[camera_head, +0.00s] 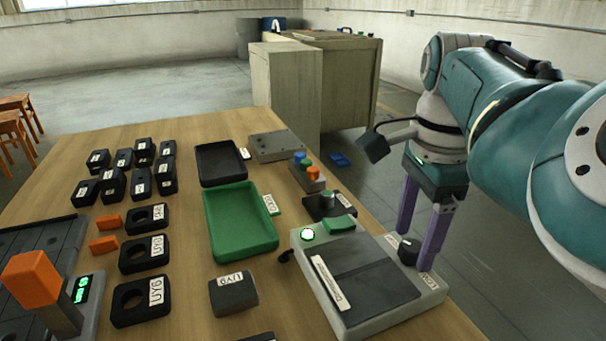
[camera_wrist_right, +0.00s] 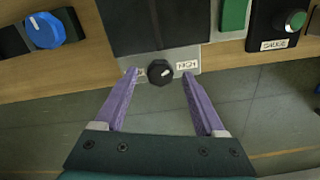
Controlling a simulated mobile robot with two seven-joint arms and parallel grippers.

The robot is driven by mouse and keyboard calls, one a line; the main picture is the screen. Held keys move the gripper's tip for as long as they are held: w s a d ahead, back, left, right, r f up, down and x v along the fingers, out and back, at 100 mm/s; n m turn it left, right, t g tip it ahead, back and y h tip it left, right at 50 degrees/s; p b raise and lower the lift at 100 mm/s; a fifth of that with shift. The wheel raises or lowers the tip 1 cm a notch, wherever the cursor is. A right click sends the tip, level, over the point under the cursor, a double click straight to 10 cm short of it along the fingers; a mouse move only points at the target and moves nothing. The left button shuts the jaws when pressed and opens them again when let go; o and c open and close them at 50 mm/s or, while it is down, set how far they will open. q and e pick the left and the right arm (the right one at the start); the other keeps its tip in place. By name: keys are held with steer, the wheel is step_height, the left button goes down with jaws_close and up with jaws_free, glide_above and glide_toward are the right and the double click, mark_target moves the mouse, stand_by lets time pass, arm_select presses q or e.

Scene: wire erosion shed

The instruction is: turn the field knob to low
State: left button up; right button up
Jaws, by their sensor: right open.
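The field knob (camera_head: 409,250) is a small black knob on the right edge of a grey box (camera_head: 420,292) with a dark top plate. In the right wrist view the knob (camera_wrist_right: 160,72) has a short white mark pointing toward the right. A label reading HIGH (camera_wrist_right: 187,65) sits to its right; the label to its left is mostly hidden by a finger. My right gripper (camera_head: 415,248) is open, its purple fingers pointing down, one on each side of the knob. In the right wrist view its fingertips (camera_wrist_right: 160,75) show gaps to the knob. My left gripper is not in view.
A green tray (camera_head: 213,247) and a black tray (camera_head: 207,172) lie left of the box. A button block (camera_head: 316,186) and a small black unit with a green knob (camera_wrist_right: 295,20) stand near the table edge. Several black blocks fill the table's left.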

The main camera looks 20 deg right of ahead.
steer(key=shift+f, duration=0.5)
steer(key=shift+c, duration=0.4)
jaws_close()
